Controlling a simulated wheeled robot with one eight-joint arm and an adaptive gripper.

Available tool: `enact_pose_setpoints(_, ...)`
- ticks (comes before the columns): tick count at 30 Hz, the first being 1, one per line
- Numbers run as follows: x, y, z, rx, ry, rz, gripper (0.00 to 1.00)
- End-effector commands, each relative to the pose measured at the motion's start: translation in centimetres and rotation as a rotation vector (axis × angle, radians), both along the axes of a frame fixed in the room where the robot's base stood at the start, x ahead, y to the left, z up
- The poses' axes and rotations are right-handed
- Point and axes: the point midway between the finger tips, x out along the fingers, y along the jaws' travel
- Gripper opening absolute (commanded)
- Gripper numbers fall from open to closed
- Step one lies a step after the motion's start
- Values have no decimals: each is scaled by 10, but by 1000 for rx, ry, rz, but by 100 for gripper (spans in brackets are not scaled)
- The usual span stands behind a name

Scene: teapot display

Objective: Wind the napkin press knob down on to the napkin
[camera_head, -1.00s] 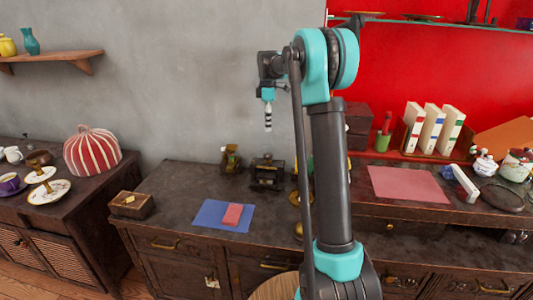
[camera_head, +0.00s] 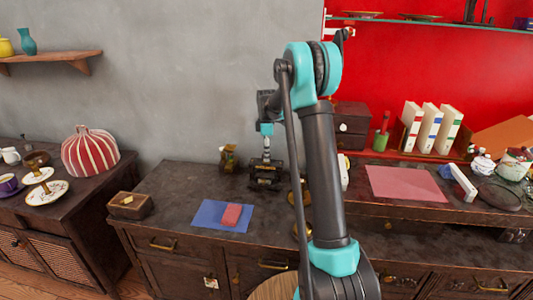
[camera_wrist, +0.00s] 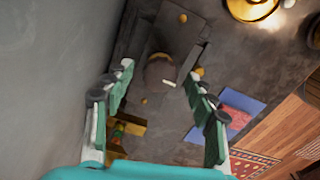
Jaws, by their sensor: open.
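The dark napkin press (camera_head: 265,176) stands on the dark cabinet near the grey wall. In the wrist view its round brownish knob (camera_wrist: 160,72) lies between my fingertips, with a small pale bar at its edge. The dark press body (camera_wrist: 190,28) shows behind the knob. My gripper (camera_head: 266,156) points down just above the press and is open; in the wrist view its green fingers (camera_wrist: 158,76) stand apart on both sides of the knob, with visible gaps. I cannot make out a napkin inside the press.
A red folded piece (camera_head: 231,215) lies on a blue mat (camera_head: 207,213) in front of the press. A small brass-coloured object (camera_head: 229,158) stands left of the press, close to my gripper. A wooden box (camera_head: 130,205) sits at the cabinet's left end.

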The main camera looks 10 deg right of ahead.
Motion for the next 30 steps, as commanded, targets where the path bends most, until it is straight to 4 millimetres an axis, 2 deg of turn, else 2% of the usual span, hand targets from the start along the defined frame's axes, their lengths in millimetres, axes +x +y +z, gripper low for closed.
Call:
enact_pose_setpoints(6, 0, 0, 0, 0, 0, 0, 56)
enact_pose_setpoints(18, 0, 0, 0, 0, 0, 0, 7)
enact_pose_setpoints(30, 0, 0, 0, 0, 0, -77, 6)
